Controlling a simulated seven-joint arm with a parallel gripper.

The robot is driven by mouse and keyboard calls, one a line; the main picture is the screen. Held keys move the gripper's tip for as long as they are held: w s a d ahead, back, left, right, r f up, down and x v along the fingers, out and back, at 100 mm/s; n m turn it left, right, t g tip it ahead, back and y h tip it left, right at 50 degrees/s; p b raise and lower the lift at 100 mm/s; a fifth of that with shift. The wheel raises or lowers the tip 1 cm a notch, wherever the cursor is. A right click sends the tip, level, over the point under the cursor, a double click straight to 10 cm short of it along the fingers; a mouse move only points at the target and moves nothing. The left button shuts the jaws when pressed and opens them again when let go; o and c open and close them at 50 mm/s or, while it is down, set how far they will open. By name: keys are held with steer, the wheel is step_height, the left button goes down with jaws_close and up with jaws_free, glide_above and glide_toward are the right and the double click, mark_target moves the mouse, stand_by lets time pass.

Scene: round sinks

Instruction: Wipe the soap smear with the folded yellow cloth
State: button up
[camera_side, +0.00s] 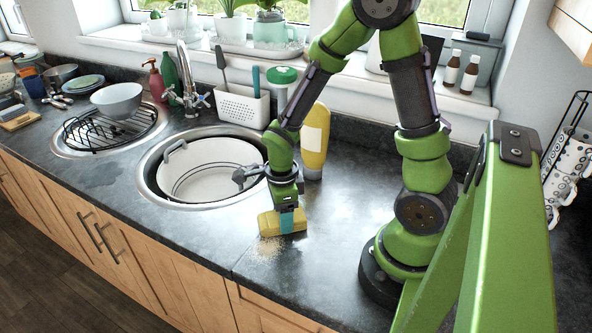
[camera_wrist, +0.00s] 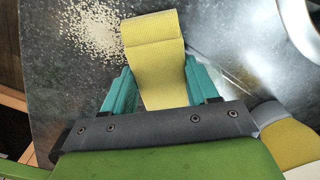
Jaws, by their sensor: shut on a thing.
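The folded yellow cloth (camera_side: 268,224) is at the counter's front part, right of the large round sink. My gripper (camera_side: 290,216) is shut on it from above. In the wrist view the yellow cloth (camera_wrist: 152,50) runs out between the two teal fingers of my gripper (camera_wrist: 161,88). I cannot tell whether the cloth presses on the counter or hangs just above it. A pale whitish streak (camera_wrist: 207,68) lies on the dark counter just right of the cloth in the wrist view. It may be the soap smear or partly glare. I cannot make it out surely in the side view.
Pale crumbs (camera_side: 268,247) lie just in front of the cloth. The large sink (camera_side: 150,190) holds a white basin (camera_side: 205,163). A yellow bottle (camera_side: 314,145) stands behind my gripper. A white caddy (camera_side: 242,106) stands behind the sink. The counter (camera_side: 345,195) to the right is clear.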

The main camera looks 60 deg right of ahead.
steer(key=shift+d, duration=5.45)
step_height(320, 180, up, 8)
